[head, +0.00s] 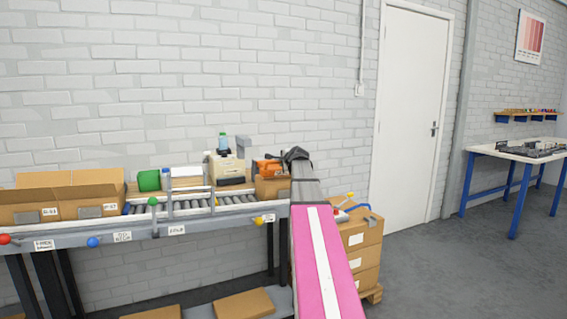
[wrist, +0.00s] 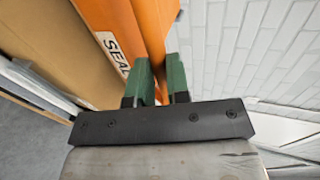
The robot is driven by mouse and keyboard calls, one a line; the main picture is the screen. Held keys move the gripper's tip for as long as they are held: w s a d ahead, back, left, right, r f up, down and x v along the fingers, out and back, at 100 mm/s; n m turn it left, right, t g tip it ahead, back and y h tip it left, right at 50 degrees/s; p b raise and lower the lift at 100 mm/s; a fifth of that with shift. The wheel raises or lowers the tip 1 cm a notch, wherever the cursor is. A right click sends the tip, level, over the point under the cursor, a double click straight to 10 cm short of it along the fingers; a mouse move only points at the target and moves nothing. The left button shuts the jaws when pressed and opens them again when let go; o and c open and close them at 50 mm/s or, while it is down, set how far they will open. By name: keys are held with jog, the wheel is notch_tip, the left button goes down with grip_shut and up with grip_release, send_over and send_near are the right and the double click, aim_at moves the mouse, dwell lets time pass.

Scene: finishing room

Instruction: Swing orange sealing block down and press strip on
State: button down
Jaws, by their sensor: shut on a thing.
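The orange sealing block (head: 268,165) is at the right end of the roller bench, just above a cardboard box (head: 270,188). In the wrist view the orange block (wrist: 108,18) fills the upper middle and carries a white label reading "SEAL", partly cut by a finger. My gripper (wrist: 162,68) has green fingers shut on an orange part of the block, one finger on each side. In the head view my gripper (head: 295,155) is dark and small beside the block, and its fingers cannot be made out. I cannot make out the strip.
Rollers (head: 225,199) and grey rails lie left of the box. Stacked cartons (head: 362,245) stand on the right. The floor towards the door is clear.

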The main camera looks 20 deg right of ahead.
jog(key=c, duration=1.1)
grip_release()
jog(key=v, duration=1)
jog(key=shift+s+r, duration=0.2)
jog(key=shift+s, duration=0.15)
